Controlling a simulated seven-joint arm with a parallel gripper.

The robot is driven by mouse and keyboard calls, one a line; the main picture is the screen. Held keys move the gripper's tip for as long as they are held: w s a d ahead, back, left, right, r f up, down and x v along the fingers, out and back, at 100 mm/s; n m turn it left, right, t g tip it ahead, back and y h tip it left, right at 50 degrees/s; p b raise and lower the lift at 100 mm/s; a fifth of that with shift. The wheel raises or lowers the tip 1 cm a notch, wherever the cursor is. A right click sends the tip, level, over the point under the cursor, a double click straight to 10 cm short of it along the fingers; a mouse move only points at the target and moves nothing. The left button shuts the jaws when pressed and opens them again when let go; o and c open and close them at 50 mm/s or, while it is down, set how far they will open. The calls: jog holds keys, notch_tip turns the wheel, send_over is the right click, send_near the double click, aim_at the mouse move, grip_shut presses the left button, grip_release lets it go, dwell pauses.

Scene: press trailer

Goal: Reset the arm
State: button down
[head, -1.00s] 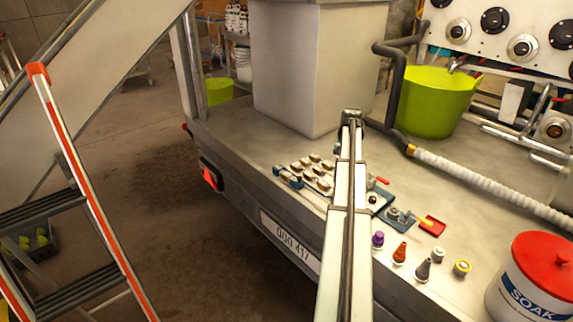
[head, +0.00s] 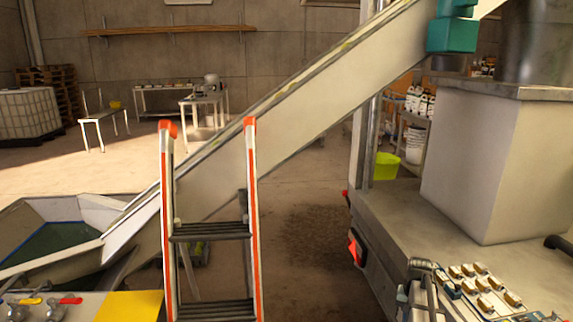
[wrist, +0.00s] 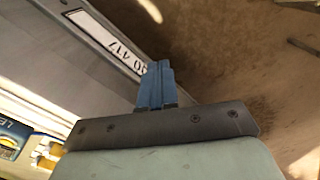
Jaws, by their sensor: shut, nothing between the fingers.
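My gripper (wrist: 156,85) shows in the wrist view as two blue fingers pressed together, with nothing between them. It points past the trailer's side, with the licence plate (wrist: 103,42) just behind and left of the fingers and the brown floor (wrist: 215,50) to the right. In the head view part of my arm shows at the lower right, beside the trailer deck (head: 395,215); the fingertips cannot be made out there.
A stepladder (head: 252,200) with orange edges stands left of the trailer, before a sloping conveyor (head: 300,110). A tray of small capped parts (head: 485,287) lies on the deck near my arm. A big pale box (head: 480,165) stands behind it. Floor between ladder and trailer is open.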

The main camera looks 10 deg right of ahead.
jog(key=s+a+f+n, duration=0.2)
jog(key=s+a+f, duration=0.1)
jog(key=a, duration=0.8)
jog(key=s+a+f+n, duration=0.2)
jog(key=s+a+f, duration=0.2)
jog(key=a, duration=0.7)
jog(key=s+a+f+n, duration=0.3)
jog(key=a, duration=0.7)
jog(key=s+f+g, duration=0.3)
jog(key=s+f, duration=0.7)
jog(key=s, duration=0.4)
jog(key=s+f+g, duration=0.3)
jog(key=s+f, duration=0.7)
jog(key=s, duration=0.5)
jog(key=shift+g, duration=0.3)
jog(key=shift+f, duration=0.1)
